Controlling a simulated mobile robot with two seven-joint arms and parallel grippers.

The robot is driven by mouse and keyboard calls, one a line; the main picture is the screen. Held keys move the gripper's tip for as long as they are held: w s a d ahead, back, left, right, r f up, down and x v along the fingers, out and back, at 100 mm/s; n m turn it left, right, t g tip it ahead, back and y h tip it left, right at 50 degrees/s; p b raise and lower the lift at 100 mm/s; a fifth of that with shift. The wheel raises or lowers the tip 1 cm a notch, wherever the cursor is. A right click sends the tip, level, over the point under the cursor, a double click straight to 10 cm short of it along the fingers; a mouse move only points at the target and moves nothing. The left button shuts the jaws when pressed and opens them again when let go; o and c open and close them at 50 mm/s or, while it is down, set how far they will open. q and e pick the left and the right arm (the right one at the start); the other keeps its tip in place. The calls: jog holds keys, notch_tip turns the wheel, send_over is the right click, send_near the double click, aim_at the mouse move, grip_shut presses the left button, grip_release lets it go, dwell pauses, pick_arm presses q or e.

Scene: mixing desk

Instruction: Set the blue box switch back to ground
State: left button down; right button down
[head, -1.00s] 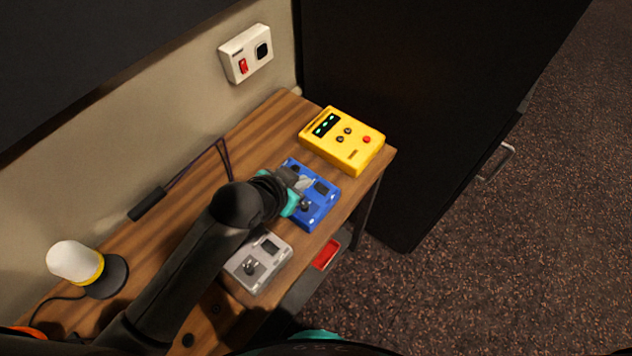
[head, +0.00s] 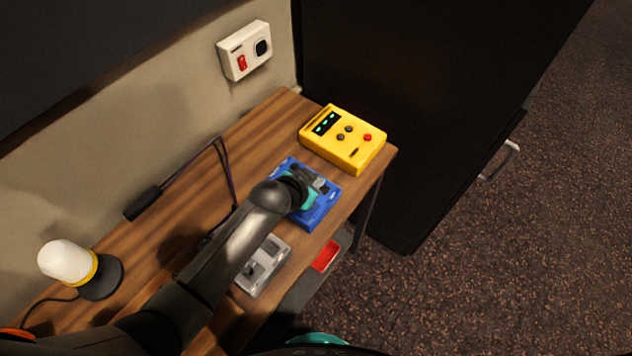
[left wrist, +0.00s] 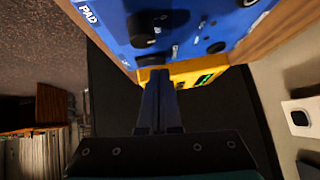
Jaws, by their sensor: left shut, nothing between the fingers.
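The blue box (head: 325,208) lies on the wooden desk between a yellow box and a grey box. My left gripper (head: 321,184) is over the blue box, shut and empty, and my wrist hides part of the box's top. In the left wrist view the blue box (left wrist: 199,14) fills the top, with "PAD" lettering, a black knob (left wrist: 143,30) and small black controls. My shut fingertips (left wrist: 157,76) show just below the knob in that picture; I cannot tell whether they touch the box. I cannot make out the switch's position.
The yellow box (head: 342,140) with lit displays stands just beyond the blue box; the grey box (head: 263,267) is on the near side. A white lamp (head: 70,262) and a cable lie left. A red-switched wall box (head: 243,50) hangs above. A black cabinet stands right.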

pick_arm(q)
jog(key=shift+f, duration=0.2)
jog(key=shift+w+a+f, duration=0.1)
jog(key=shift+f, duration=0.25)
dwell(0.4)
jog(key=shift+s+d+p, duration=0.35)
jog(key=shift+d+p, duration=0.05)
jog(key=shift+s+d+r, duration=0.1)
jog(key=shift+s+d, duration=0.1)
jog(key=shift+d, duration=0.1)
jog(key=shift+w+r, duration=0.1)
